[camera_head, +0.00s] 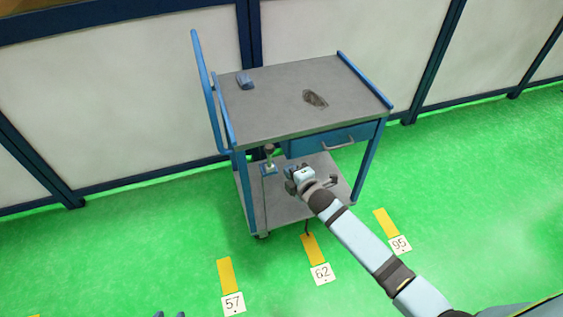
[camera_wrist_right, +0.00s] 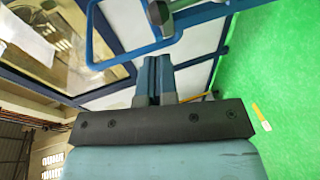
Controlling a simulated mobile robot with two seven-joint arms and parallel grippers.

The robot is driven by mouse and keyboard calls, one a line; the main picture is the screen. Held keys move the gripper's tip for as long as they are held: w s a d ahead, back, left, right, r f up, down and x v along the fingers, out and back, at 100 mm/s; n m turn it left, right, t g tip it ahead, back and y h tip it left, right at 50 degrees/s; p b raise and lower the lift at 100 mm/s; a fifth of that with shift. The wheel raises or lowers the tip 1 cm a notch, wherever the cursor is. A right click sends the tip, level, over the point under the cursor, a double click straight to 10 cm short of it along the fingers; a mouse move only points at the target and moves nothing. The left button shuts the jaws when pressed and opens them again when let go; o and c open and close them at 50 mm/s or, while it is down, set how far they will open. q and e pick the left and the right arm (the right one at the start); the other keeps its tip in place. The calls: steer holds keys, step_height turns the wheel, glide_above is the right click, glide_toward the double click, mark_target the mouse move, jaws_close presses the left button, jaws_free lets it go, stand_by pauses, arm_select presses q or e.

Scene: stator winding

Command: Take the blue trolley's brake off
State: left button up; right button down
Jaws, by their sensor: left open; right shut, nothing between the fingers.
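The blue trolley (camera_head: 290,110) stands by the wall, with a grey top, a drawer and a lower shelf. An upright lever with a grey knob (camera_head: 269,149), apparently the brake lever, stands at its front left above a small blue bracket (camera_head: 268,169). My right gripper (camera_head: 290,182) is shut and empty in front of the trolley, just right of and below the knob; I cannot tell if it touches the lever. In the right wrist view its closed fingers (camera_wrist_right: 154,80) point toward a grey knobbed part (camera_wrist_right: 160,12).
A blue item (camera_head: 245,80) and a dark piece (camera_head: 315,99) lie on the trolley top. The drawer handle (camera_head: 338,144) juts out above my right arm. Yellow floor marks with number cards, such as card 62 (camera_head: 321,273), lie in front. The green floor around is clear.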

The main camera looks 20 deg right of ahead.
arm_select(q)
steer(key=shift+w+f, duration=0.15)
steer(key=shift+w, duration=0.25)
arm_select(e)
steer(key=v, duration=0.4)
steer(key=shift+d+f, duration=0.1)
steer(key=shift+f, duration=0.1)
steer(key=shift+s, duration=0.1)
arm_select(q)
steer(key=r+p, duration=0.4)
steer(key=shift+a+r+p, duration=0.25)
steer(key=shift+r+p, duration=0.15)
arm_select(e)
steer(key=s+m+g, duration=0.3)
steer(key=s+m, duration=1.4)
steer(key=s, duration=0.9)
steer(key=shift+s+a+g, duration=0.15)
steer(key=shift+a+g, duration=0.25)
steer(key=shift+a, duration=0.1)
arm_select(q)
steer(key=shift+s+d, duration=0.1)
arm_select(e)
steer(key=shift+f, duration=0.15)
